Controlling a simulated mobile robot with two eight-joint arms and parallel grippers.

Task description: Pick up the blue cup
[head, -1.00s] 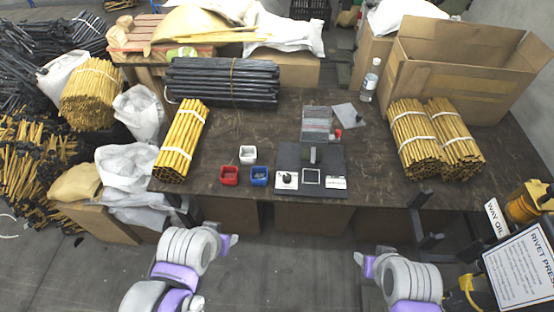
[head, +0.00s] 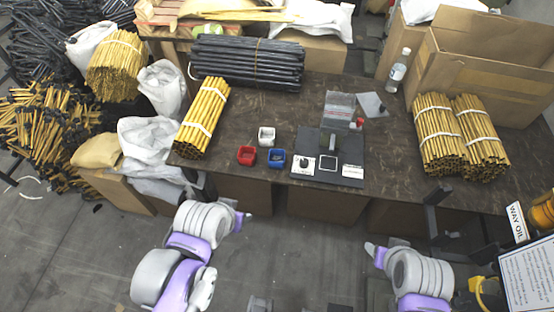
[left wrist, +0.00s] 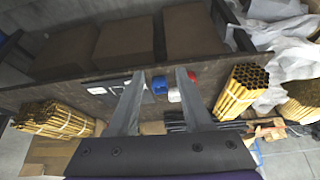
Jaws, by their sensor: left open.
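The blue cup (head: 277,158) is a small square container on the dark table, near its front edge. A red cup (head: 246,155) stands to its left and a white cup (head: 266,136) behind it. My left gripper (head: 246,216) is in front of the table, short of the cups and apart from them. In the left wrist view its two fingers (left wrist: 160,78) are spread with nothing held, and the blue cup (left wrist: 159,85) shows beyond and between their tips. My right gripper (head: 372,250) is in front of the table, well right of the cup; its jaw opening is too small to tell.
A black press base (head: 343,178) stands just right of the blue cup. A bundle of yellow rods (head: 204,118) lies left of the cups and black rods (head: 248,62) lie behind.

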